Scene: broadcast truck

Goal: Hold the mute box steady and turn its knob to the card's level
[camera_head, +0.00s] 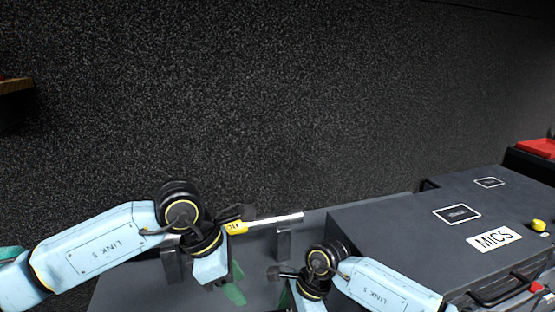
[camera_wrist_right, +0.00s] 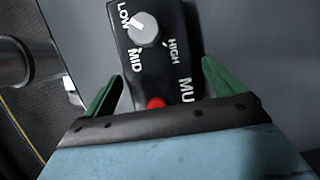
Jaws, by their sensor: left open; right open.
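The mute box (camera_wrist_right: 172,68) shows in the right wrist view as a black box with a grey knob (camera_wrist_right: 143,29), LOW, MID and HIGH marks and a red button (camera_wrist_right: 155,103). The knob's white pointer is toward LOW. My right gripper (camera_wrist_right: 162,72) is open, its green fingers on either side of the box with gaps visible; I cannot tell its height above it. In the head view the right gripper is mostly hidden by its arm. My left gripper (camera_head: 234,284) is open, low over the grey surface. I cannot make out the box or a level card in the head view.
A metal rail (camera_head: 275,220) with a yellow tag (camera_head: 236,228) runs along the far edge of the grey worktop (camera_head: 340,212). Dark speckled carpet lies beyond.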

